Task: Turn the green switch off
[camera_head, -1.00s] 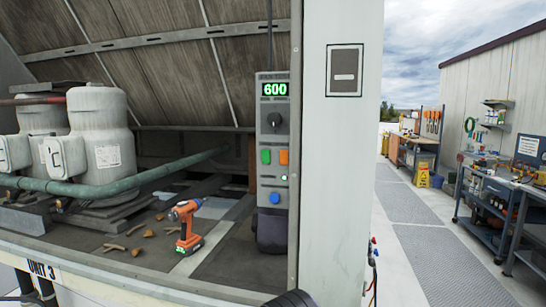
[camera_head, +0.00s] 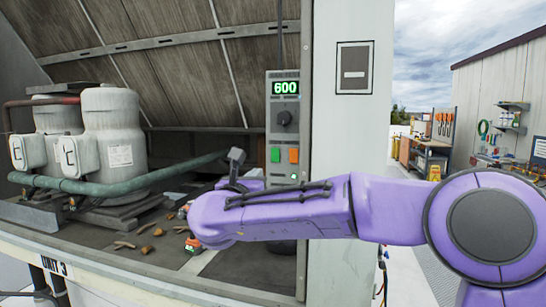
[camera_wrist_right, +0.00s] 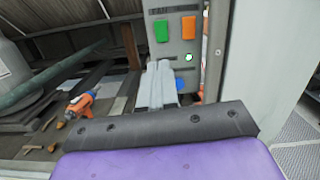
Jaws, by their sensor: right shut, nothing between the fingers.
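The green switch (camera_head: 276,155) is on a grey control panel (camera_head: 285,117), left of an orange switch (camera_head: 294,156). The panel display reads 600. In the right wrist view the green switch (camera_wrist_right: 161,33) is in full sight, above the gripper. My right gripper (camera_wrist_right: 159,68) is shut and empty, its pale fingers pointing at the lower panel, below the green switch. In the head view this gripper (camera_head: 256,173) is just left of the panel, and my purple arm hides the panel's lower part. I cannot tell whether the fingers touch it. My left gripper is not in view.
A small green light (camera_wrist_right: 188,57) and a partly hidden blue button (camera_wrist_right: 180,84) are below the switches. White tanks (camera_head: 112,140) and a green pipe (camera_head: 110,185) are to the left. A pale post (camera_head: 350,130) stands right of the panel.

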